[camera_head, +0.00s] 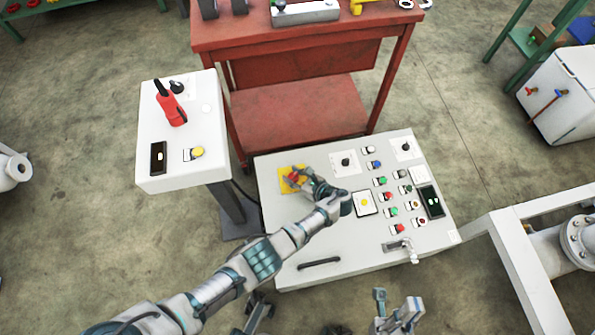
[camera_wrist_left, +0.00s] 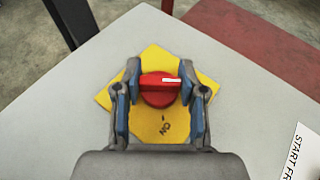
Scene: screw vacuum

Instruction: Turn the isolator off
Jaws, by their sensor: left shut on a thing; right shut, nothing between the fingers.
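The isolator is a red rotary knob (camera_head: 293,176) on a yellow plate (camera_head: 287,186) at the upper left of the white control panel (camera_head: 330,240). My left gripper (camera_head: 302,178) reaches over it from the lower right. In the left wrist view, the gripper's blue-padded fingers (camera_wrist_left: 160,92) are shut on the two ends of the red knob (camera_wrist_left: 160,98). The knob's bar lies across that view, with a white mark at its right. An upside-down "ON" shows on the yellow plate (camera_wrist_left: 155,128) below it. My right gripper (camera_head: 398,314) is shut and empty at the bottom edge, away from the panel.
Several buttons and lamps (camera_head: 390,190) fill the panel's right half, with a lever (camera_head: 408,248) near its front edge. A red workbench (camera_head: 300,110) stands behind. A white frame (camera_head: 520,265) is at right.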

